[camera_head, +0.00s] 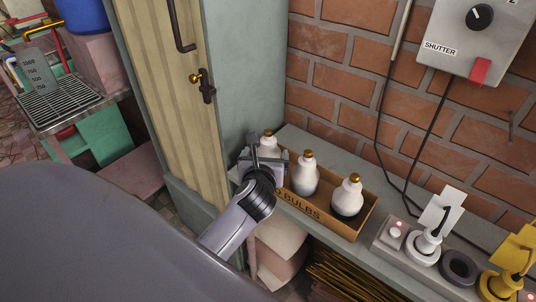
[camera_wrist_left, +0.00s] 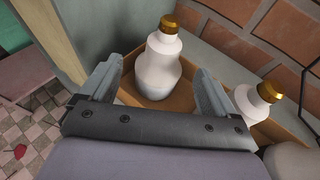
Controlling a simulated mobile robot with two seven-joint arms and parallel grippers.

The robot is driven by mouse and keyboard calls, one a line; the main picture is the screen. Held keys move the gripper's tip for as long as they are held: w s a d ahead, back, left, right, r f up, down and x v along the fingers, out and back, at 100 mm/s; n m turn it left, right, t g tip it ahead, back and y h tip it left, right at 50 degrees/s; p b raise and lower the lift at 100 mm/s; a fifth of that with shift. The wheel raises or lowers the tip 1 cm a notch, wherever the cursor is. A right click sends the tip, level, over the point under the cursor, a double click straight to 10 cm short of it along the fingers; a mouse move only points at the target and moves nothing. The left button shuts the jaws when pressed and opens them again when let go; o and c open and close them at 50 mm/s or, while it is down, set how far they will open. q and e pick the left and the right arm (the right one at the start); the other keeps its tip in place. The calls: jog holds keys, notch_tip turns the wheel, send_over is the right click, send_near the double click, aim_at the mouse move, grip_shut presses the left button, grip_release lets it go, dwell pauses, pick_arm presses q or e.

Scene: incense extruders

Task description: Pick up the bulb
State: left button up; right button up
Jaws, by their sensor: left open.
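A brown box (camera_head: 355,227) lettered "BULBS" stands on a grey ledge and holds three white bulbs with gold caps. The left bulb (camera_head: 269,146) is partly hidden behind my left gripper; the middle bulb (camera_head: 306,176) and right bulb (camera_head: 347,197) stand clear of it. My left gripper (camera_head: 266,152) is open at the left end of the box. In the left wrist view its fingers (camera_wrist_left: 166,88) lie on either side of one bulb (camera_wrist_left: 158,72), which appears upright between them; I cannot tell whether they touch it. A second bulb (camera_wrist_left: 257,103) shows to the right. My right gripper is not in view.
A grey ledge (camera_head: 380,252) runs along the brick wall, with a white fixture (camera_head: 423,246), a dark ring (camera_head: 458,267) and a yellow fixture (camera_head: 508,270) right of the box. A shutter control box (camera_head: 475,40) and cables hang above. A cream door (camera_head: 170,90) stands left.

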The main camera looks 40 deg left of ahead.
aim_at(267, 150)
pick_arm(q)
jog(key=shift+x, duration=3.2)
jog(key=shift+w+r, duration=0.1)
jog(key=c, duration=1)
